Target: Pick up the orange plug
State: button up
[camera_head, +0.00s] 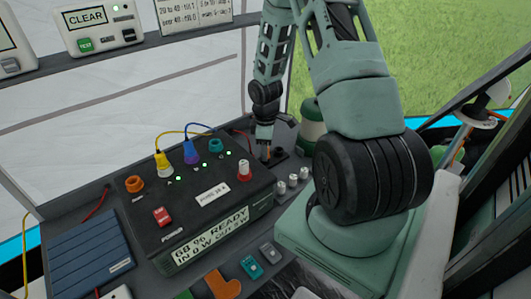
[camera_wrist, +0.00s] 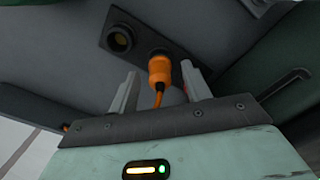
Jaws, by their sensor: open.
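In the wrist view the orange plug (camera_wrist: 160,69) stands at one end of a dark two-socket plate (camera_wrist: 140,50), apparently seated in its socket, with an orange cord running toward my gripper. The plate's other socket (camera_wrist: 120,39) is empty. My gripper (camera_wrist: 159,72) is open, with one grey finger on each side of the plug and a visible gap on both sides. In the head view my gripper (camera_head: 265,132) points down over the plate behind the black box, and a small bit of the orange plug (camera_head: 266,152) shows below it.
A black box (camera_head: 205,215) with coloured connectors stands left of my gripper, with yellow and blue cables on top. Several small silvery knobs (camera_head: 292,182) are just right of it. A blue ribbed panel (camera_head: 88,256) lies at the left. A dark hooked rod (camera_wrist: 285,82) lies right in the wrist view.

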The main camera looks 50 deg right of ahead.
jog(key=shift+f, duration=0.25)
grip_shut()
jog(key=shift+r, duration=0.15)
